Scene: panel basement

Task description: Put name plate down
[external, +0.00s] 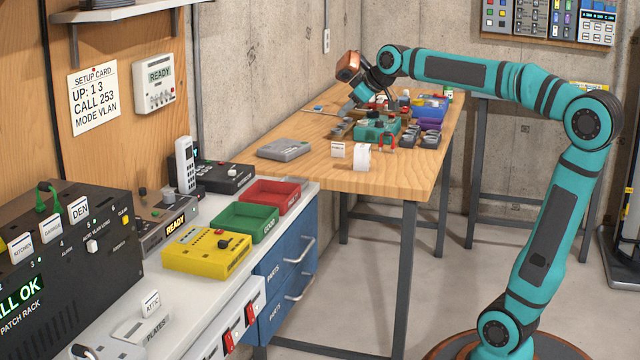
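My gripper (370,104) is over the far part of the wooden table, among small items. It is small and partly merged with the clutter, so I cannot tell if it is open or holds anything. White name plates marked KITCHEN (22,247), GARAGE (50,228) and DEN (79,209) are on the black patch rack (70,265). An ATTIC plate (151,303) stands at the tray marked PLATES (128,330).
The wooden table (400,180) has a clear front edge. A teal box (376,129), a blue bin (430,107) and a grey device (285,149) sit on it. Green (245,222) and red (271,196) trays and a yellow box (206,252) fill the white counter.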

